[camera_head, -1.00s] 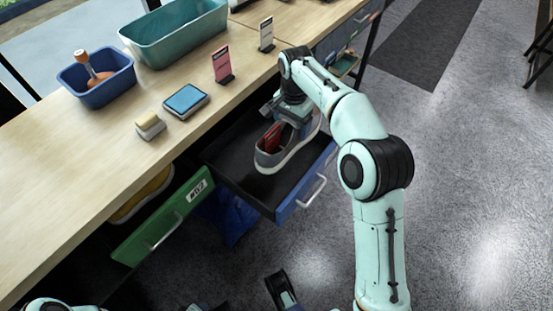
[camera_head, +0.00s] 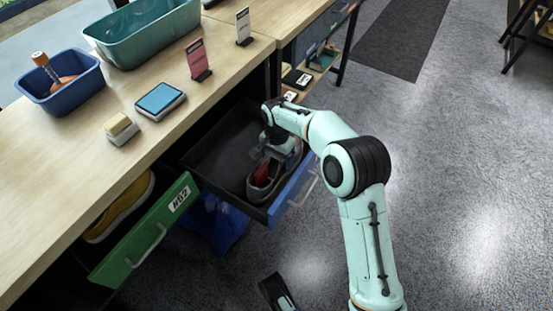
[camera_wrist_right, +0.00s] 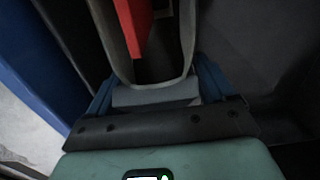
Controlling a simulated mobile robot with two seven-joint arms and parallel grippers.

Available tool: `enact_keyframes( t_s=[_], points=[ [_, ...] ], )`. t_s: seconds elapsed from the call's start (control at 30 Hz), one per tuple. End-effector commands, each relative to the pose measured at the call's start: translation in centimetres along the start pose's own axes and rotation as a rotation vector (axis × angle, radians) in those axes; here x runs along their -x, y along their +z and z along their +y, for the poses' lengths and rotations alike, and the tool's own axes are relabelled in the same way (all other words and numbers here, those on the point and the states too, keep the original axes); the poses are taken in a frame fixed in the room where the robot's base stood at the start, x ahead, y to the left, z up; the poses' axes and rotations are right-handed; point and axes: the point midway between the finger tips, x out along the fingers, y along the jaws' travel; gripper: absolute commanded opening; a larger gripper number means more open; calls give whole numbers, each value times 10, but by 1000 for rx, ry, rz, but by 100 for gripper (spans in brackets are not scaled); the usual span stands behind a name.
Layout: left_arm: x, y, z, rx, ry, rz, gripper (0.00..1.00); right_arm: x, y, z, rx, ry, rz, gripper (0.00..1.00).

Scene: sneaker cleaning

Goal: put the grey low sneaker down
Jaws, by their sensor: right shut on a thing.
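The grey low sneaker (camera_head: 263,183) is down inside the open blue-fronted drawer (camera_head: 217,158), close to the front panel. Something red (camera_head: 263,171) is inside the shoe; it also shows in the right wrist view (camera_wrist_right: 135,22). My right gripper (camera_head: 279,150) reaches down into the drawer and is shut on the sneaker. In the right wrist view the shoe's grey end (camera_wrist_right: 157,93) sits between the fingers. I cannot tell whether the sole touches the drawer floor.
A green-fronted drawer (camera_head: 148,232), open with a yellow shoe (camera_head: 119,208) in it, is at the left. The bench holds a blue bin (camera_head: 62,100), a teal tub (camera_head: 140,45), a blue-topped pad (camera_head: 160,101), a sponge-like block (camera_head: 121,127) and two sign cards. The drawer's back part is bare.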

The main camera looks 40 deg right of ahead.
Motion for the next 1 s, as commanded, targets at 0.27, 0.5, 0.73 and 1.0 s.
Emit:
enact_keyframes(
  t_s=[0.27, 0.5, 0.73, 1.0],
  points=[
    [-1, 2, -2, 2, -3, -7, 43, -2, 0, -1, 1, -3, 1, 39],
    [-1, 2, -2, 2, -4, -9, 43, -5, 0, 0, 1, -1, 0, 100],
    [-1, 2, -2, 2, -3, -7, 43, -3, 0, 0, 1, -2, 1, 100],
    [15, -14, 13, -15, 24, 52, 43, 38, 0, -1, 2, -6, 3, 100]
  ],
)
